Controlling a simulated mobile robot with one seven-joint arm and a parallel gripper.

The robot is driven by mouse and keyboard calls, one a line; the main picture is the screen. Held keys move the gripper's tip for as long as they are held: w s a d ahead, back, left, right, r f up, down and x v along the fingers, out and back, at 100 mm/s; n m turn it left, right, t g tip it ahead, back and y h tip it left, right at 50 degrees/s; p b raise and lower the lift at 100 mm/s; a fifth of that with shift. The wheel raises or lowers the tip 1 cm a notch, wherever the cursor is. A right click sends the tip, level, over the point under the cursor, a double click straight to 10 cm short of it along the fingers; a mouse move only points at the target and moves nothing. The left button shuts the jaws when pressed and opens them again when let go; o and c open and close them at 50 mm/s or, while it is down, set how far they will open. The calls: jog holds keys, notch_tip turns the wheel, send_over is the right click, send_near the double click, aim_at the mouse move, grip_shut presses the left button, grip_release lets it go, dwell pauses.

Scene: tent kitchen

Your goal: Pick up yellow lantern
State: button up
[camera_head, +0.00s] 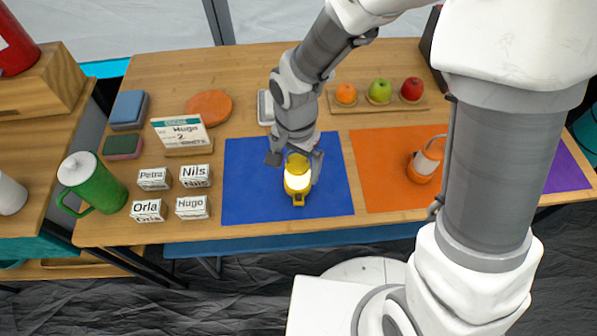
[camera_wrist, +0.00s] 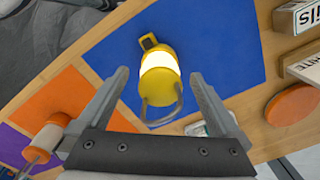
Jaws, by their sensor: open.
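The yellow lantern (camera_head: 298,178) stands on the blue mat (camera_head: 245,190), with its pale body glowing. In the wrist view the lantern (camera_wrist: 160,75) has a yellow cap and a grey wire handle, and it sits between and beyond my two fingers. My gripper (camera_head: 296,160) is over the lantern's far side in the head view. In the wrist view my gripper (camera_wrist: 158,85) is open, with one finger on each side of the lantern. I cannot tell whether either finger touches it. My gripper hides part of the lantern's top in the head view.
An orange lantern (camera_head: 425,162) stands on the orange mat (camera_head: 380,185). Name blocks (camera_head: 193,207) and a green jug (camera_head: 95,182) are at left. A fruit board (camera_head: 335,106) lies behind. The blue mat around the yellow lantern is clear.

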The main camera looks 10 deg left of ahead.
notch_tip(320, 180, down, 3)
jog(key=shift+r, duration=0.1)
jog(key=shift+a, duration=0.1)
grip_shut()
dwell(0.4)
